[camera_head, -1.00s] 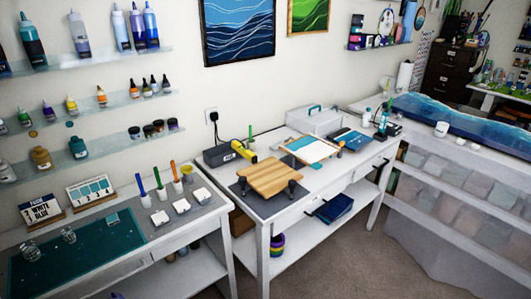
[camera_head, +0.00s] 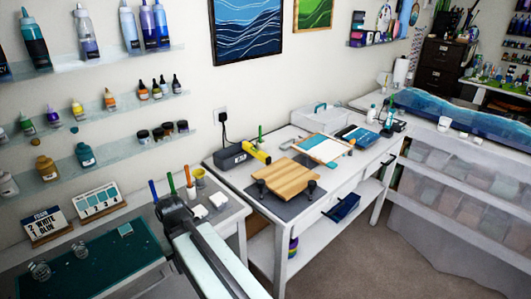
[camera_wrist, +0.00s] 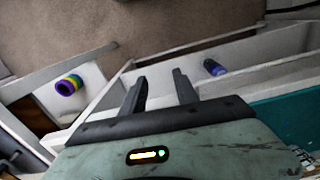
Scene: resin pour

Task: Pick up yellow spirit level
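A small yellow object (camera_head: 257,152) with dark parts lies on the white middle table, beside a black box. It is too small to tell if it is the spirit level, and no other clear spirit level shows. My arm (camera_head: 205,250) reaches in from the bottom of the head view, over the left table's right part, well short of the yellow object. In the wrist view my gripper (camera_wrist: 158,78) is open and empty, its two dark fingers apart. The yellow object does not show in the wrist view.
A wooden board (camera_head: 287,180) on black feet stands on a dark mat. The black box (camera_head: 232,156) has a cable to the wall. Cups stand beside my arm on the left table, near a teal mat (camera_head: 90,268). A rainbow roll (camera_wrist: 70,85) sits on a low shelf.

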